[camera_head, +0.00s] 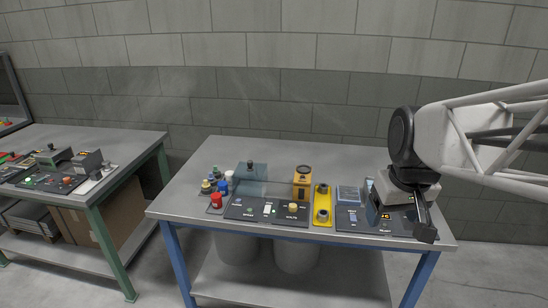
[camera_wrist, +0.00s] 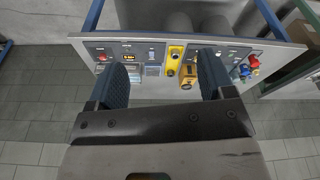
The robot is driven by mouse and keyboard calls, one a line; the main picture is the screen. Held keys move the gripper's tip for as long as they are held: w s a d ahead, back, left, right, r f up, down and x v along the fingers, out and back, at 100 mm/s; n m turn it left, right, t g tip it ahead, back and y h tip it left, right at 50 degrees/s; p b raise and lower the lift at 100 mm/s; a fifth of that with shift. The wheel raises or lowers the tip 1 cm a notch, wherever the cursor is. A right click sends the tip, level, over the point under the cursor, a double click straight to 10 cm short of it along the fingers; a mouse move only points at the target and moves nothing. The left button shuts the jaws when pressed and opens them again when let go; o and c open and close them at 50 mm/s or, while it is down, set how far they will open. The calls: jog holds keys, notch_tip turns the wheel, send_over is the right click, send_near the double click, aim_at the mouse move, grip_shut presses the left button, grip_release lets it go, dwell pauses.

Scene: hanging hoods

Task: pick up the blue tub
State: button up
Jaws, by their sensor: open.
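The blue tub (camera_head: 223,187) stands in a cluster of small coloured tubs at the left end of the grey workbench, behind a red tub (camera_head: 216,199) and close to a white one (camera_head: 229,176). In the wrist view the blue tub (camera_wrist: 245,71) shows small at the right, beside a red one. My gripper (camera_wrist: 162,78) is open and empty, its two dark fingers spread apart. In the head view it hangs over the right end of the bench, far from the blue tub, and its far finger is partly hidden.
A clear hood (camera_head: 252,180) with a black knob stands just right of the tubs. The bench's back strip is clear. Another bench (camera_head: 110,150) stands left.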

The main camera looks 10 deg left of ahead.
jog(key=w+a+n, duration=0.2)
jog(key=w+a, duration=0.3)
jog(key=w, duration=0.4)
jog(key=w+a+n, duration=0.2)
jog(key=w+a, duration=0.2)
jog(key=w, duration=0.4)
jog(key=n+g+y, duration=0.1)
jog(key=n+g, duration=0.1)
jog(key=n, duration=0.9)
send_over(223, 183)
jog(key=f, duration=2.6)
jog(key=shift+s+d+f, duration=0.1)
jog(key=shift+s+d, duration=0.2)
jog(key=shift+d, duration=0.05)
jog(key=shift+a+f, duration=0.2)
jog(key=shift+f, duration=0.05)
jog(key=shift+w+d+f, duration=0.1)
jog(key=shift+w+d, duration=0.05)
jog(key=shift+w, duration=0.05)
jog(key=shift+f, duration=1.25)
